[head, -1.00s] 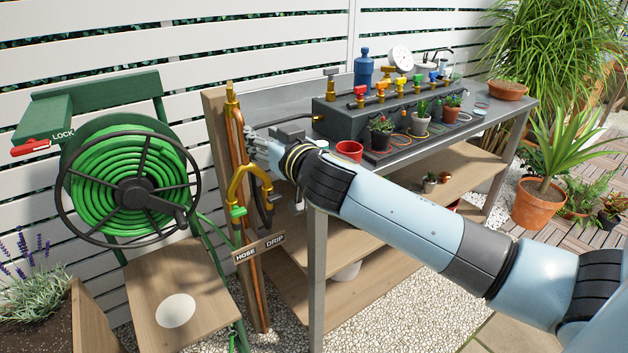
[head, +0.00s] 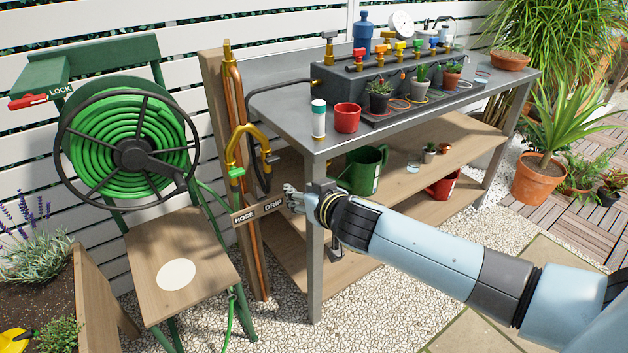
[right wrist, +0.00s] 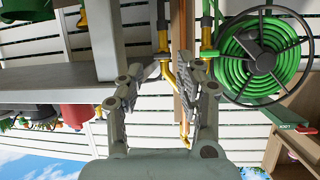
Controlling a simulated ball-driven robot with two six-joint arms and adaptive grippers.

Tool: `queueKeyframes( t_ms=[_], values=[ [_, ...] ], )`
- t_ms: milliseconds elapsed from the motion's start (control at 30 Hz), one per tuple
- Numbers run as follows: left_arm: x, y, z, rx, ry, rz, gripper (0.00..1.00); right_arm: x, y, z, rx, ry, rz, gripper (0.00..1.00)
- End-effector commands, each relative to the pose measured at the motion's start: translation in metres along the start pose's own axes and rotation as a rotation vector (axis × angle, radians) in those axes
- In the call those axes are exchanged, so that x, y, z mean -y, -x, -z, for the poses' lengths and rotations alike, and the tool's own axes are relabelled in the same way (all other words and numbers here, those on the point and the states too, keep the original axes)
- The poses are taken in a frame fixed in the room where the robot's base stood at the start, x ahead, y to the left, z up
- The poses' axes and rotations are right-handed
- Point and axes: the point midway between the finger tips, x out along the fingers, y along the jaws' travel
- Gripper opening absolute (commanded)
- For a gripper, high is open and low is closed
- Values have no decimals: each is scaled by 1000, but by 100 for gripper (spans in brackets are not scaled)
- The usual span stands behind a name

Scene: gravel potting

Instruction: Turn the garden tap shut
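A yellow forked pipe (head: 236,140) with a green valve (head: 236,172) on its left leg and a dark fitting (head: 269,158) on its right leg is mounted on a wooden post. Copper pipes with a brass top fitting (head: 228,52) run up the post; I cannot tell which part is the tap's handle. My right gripper (head: 288,197) is below and right of the fork, beside the DRIP sign. In the right wrist view its fingers (right wrist: 168,92) are spread with nothing held, and the yellow pipe (right wrist: 172,72) shows beyond them. My left gripper is out of view.
The HOSE and DRIP sign (head: 258,212) is close to my right gripper. A metal bench (head: 310,135) with a red cup (head: 347,117) and a white-and-green bottle (head: 319,120) stands right of the post. A green hose reel (head: 90,155) is left.

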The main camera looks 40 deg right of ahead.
Motion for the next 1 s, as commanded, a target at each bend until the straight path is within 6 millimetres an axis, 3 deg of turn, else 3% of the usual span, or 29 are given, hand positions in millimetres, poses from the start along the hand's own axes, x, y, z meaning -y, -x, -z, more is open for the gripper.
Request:
queueKeyframes(
  t_ms=[100,300,867,1000],
  values=[
    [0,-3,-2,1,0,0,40,-2,-1,-17,26,1,-3,36],
    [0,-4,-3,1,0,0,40,-4,-1,-30,48,1,-6,36],
    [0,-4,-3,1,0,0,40,-4,0,-31,50,-7,-7,36],
    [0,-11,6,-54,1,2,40,8,0,-27,41,-171,46,36]
  ],
)
